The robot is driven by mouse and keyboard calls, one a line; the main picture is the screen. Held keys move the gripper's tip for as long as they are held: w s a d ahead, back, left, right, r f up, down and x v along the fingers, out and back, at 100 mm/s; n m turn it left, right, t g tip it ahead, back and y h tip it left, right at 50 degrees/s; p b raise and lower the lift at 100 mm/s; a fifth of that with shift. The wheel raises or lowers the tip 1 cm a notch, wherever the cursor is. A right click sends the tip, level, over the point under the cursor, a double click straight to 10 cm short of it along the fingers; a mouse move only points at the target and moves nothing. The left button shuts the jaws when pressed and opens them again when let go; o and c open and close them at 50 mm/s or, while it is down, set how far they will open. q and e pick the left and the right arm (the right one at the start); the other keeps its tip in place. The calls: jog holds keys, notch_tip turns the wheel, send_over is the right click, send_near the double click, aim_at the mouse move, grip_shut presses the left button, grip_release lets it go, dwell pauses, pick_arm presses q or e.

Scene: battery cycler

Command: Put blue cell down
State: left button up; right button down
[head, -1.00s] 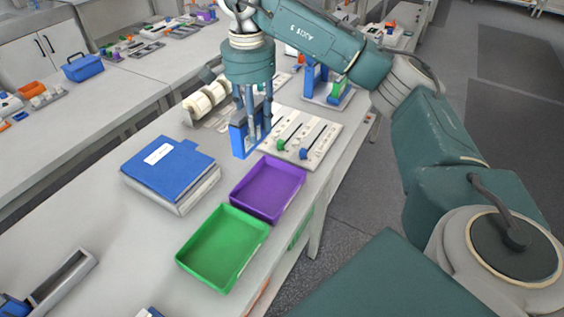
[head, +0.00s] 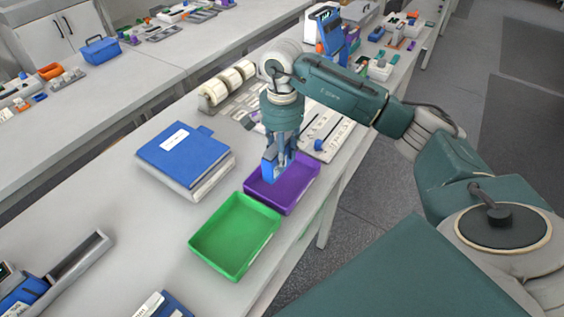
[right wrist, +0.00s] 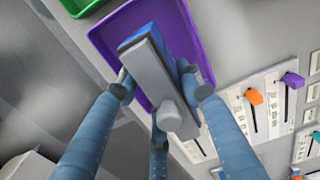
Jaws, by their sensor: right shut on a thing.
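My right gripper (head: 280,160) is shut on the blue cell (head: 268,167), over the purple tray (head: 302,190). In the right wrist view, the fingers of my right gripper (right wrist: 157,92) close around the cell (right wrist: 158,80), which has a grey end with a round knob and a blue side. The purple tray (right wrist: 108,38) lies behind the cell there. I cannot tell whether the cell touches the tray floor. My left gripper is not in view.
A green tray (head: 235,237) sits beside the purple one, nearer to me. A blue binder (head: 177,150) lies on papers to the left. A white panel with sliders (head: 328,130) lies beyond the purple tray. The bench's right edge runs close beside the trays.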

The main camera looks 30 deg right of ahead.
jog(key=shift+f+p, duration=0.55)
jog(key=shift+f, duration=1.6)
jog(key=shift+f, duration=0.1)
jog(key=c, duration=1.6)
grip_release()
jog(key=shift+f, duration=0.15)
jog(key=o, duration=0.4)
jog(key=shift+o, duration=0.2)
